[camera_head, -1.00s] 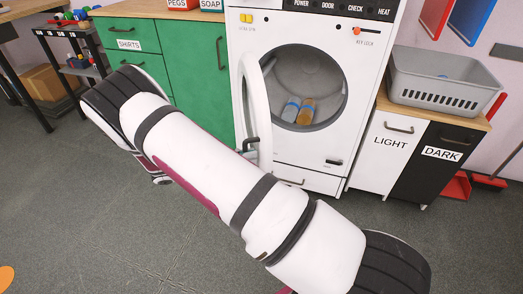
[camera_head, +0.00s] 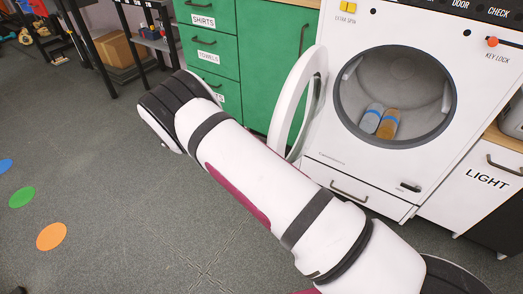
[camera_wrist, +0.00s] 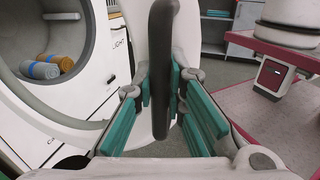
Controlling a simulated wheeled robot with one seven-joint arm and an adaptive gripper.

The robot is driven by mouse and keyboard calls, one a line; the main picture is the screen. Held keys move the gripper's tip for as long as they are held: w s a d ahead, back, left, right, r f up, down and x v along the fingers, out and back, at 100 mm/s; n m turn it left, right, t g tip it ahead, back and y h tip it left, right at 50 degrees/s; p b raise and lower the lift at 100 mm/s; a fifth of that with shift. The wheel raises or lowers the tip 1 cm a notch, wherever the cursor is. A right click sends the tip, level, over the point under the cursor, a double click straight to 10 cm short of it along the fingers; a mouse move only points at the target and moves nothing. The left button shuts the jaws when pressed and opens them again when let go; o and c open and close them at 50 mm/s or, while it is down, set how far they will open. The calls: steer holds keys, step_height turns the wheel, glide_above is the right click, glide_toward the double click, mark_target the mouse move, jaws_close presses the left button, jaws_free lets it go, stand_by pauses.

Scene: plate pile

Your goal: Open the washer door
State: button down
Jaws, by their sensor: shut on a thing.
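The white washer (camera_head: 335,135) stands at the right in the head view. Its round white door (camera_head: 289,97) is swung out to the left, leaving the round opening clear. Inside lie two rolled items, one grey-blue (camera_head: 371,118) and one orange-brown (camera_head: 388,124), each with a blue band. In the wrist view, my gripper (camera_wrist: 162,86) is shut with its teal pads on both sides of the dark door handle (camera_wrist: 161,40). The drum and the rolls (camera_wrist: 40,69) show at the left there. My arm hides the gripper and the handle in the head view.
Green drawers (camera_head: 211,47) with labels stand left of the washer, behind the door. A white-fronted LIGHT bin (camera_head: 480,185) stands at the right. A dark shelf rack (camera_head: 150,38) is at the back left. Grey floor with coloured dots (camera_head: 51,237) is open at the left.

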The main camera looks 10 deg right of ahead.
steer(key=shift+s+a, duration=0.15)
steer(key=shift+a, duration=0.1)
steer(key=c, duration=1.9)
jaws_free()
steer(key=shift+d, duration=0.1)
steer(key=shift+r, duration=0.1)
glide_toward(275, 127)
steer(key=x, duration=0.4)
steer(key=shift+s+d, duration=0.2)
steer(key=shift+d, duration=0.15)
